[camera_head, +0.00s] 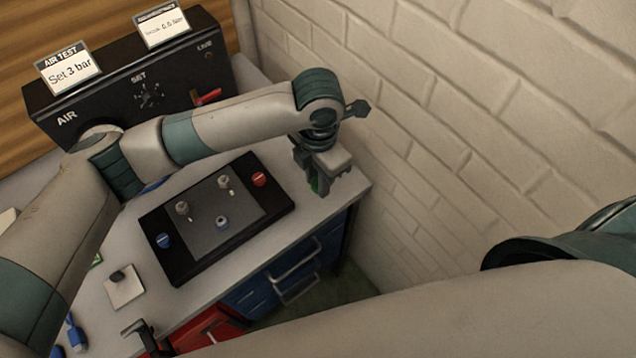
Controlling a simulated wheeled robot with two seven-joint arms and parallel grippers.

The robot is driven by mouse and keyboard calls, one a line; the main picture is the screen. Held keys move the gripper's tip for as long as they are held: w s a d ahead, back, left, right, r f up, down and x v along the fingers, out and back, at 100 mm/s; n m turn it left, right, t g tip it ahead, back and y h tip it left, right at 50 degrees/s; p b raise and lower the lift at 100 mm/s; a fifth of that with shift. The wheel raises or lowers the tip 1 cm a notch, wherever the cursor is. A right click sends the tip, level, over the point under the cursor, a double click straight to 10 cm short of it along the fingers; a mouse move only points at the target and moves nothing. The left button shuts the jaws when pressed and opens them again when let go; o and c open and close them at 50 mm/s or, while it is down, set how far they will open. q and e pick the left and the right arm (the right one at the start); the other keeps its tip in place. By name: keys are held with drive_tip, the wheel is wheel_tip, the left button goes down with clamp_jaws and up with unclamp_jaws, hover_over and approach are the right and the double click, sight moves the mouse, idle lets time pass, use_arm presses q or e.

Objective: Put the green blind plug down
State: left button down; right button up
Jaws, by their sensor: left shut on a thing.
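My left arm reaches in from the left across the bench, and my left gripper (322,188) points down at the bench's far right corner. It is shut on the green blind plug (314,184). I cannot tell whether the plug touches the surface.
A black tray (160,261) with several small fittings, a blue knob and a red knob lies beside the gripper. The black AIR panel (105,92) with a red lever stands behind. A white pad (130,292) lies at front left. A brick wall (450,130) rises close at right.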

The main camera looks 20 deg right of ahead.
use_arm(q)
wheel_tip(320, 180, down, 3)
drive_tip(key=shift+r+p, duration=0.2)
drive_tip(key=shift+p, duration=0.4)
drive_tip(key=shift+f, duration=0.15)
drive_tip(key=shift+f+b, duration=0.45)
drive_tip(key=shift+f, duration=0.1)
drive_tip(key=c, duration=1.5)
unclamp_jaws()
drive_tip(key=shift+r, duration=0.1)
drive_tip(key=shift+r+p, duration=0.45)
drive_tip(key=shift+r, duration=0.1)
wheel_tip(320, 180, up, 11)
drive_tip(key=b, duration=0.4)
drive_tip(key=shift+b, duration=0.35)
drive_tip(key=shift+r, duration=0.45)
